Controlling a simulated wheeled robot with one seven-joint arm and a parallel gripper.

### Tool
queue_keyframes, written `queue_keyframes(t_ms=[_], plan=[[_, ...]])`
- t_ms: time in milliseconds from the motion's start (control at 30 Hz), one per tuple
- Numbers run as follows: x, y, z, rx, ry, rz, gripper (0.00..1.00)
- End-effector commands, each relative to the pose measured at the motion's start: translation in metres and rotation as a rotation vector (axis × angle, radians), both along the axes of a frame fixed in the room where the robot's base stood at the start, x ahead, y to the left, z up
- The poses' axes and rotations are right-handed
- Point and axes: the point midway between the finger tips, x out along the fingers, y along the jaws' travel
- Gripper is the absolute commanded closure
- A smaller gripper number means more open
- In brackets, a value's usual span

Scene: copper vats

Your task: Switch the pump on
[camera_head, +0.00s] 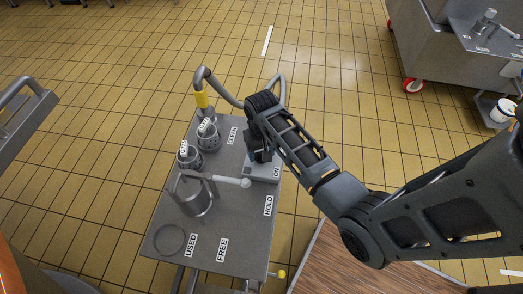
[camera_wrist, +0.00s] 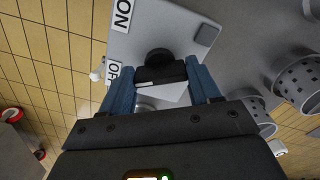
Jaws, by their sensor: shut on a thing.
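The pump's switch box (camera_head: 264,174) is a light grey box on the right side of the trolley top, with an ON label (camera_head: 276,172) at its edge. In the wrist view its pale face (camera_wrist: 143,40) carries an ON label (camera_wrist: 123,14) and a partly hidden OFF label (camera_wrist: 113,73). A black switch knob (camera_wrist: 159,57) stands out from that face. My gripper (camera_head: 259,155) is over the box, and its blue fingers (camera_wrist: 163,88) are shut on the knob from both sides. The knob's exact pointing is hard to tell.
A steel vat unit (camera_head: 430,50) stands at upper right. Tiled floor between is clear.

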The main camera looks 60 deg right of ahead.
Motion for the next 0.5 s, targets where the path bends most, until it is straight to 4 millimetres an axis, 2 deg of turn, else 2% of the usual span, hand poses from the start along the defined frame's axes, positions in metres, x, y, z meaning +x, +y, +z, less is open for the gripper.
queue_keyframes(t_ms=[267, 500], plan=[[0.0001, 0.0006, 0.0012, 0.001, 0.001, -0.031, 0.69], [0.0004, 0.0011, 0.0031, 0.001, 0.002, -0.158, 0.69]])
